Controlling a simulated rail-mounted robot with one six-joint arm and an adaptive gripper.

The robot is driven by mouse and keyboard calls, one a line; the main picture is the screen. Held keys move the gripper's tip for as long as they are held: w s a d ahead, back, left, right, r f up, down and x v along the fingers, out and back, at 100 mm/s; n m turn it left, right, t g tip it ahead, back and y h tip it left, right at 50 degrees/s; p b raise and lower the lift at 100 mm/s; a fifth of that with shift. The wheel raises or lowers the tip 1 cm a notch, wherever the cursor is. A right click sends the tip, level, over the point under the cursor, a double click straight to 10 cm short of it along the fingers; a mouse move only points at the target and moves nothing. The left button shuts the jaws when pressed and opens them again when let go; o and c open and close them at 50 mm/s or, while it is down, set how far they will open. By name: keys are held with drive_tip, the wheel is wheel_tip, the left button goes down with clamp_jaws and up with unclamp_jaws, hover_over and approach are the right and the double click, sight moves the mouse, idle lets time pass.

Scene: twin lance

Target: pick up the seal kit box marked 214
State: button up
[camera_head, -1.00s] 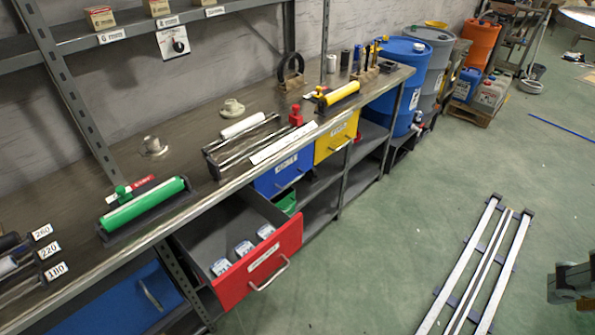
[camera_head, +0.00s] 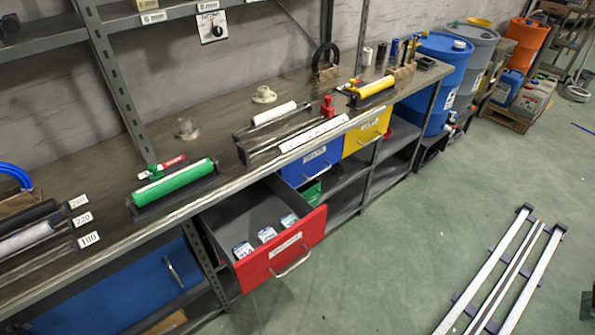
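An open red drawer (camera_head: 302,258) sticks out from under the bench. Inside it stand three small white-and-blue boxes: a left one (camera_head: 243,250), a middle one (camera_head: 267,234) and a right one (camera_head: 289,220). Their marks are too small to read, so I cannot tell which, if any, is 214. The boxes stand apart from each other near the drawer's front. My gripper cannot be made out; only a small dark part shows at the right edge, and I cannot tell what it is.
The bench (camera_head: 225,122) carries a green roller (camera_head: 174,184), a yellow roller (camera_head: 372,93) and other rollers. Blue (camera_head: 322,162) and yellow (camera_head: 367,133) drawers are shut. Silver rails (camera_head: 497,275) lie on the floor at right. Floor between drawer and rails is clear.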

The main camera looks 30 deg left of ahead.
drive_tip(key=o, duration=1.1)
drive_tip(key=shift+c, duration=0.2)
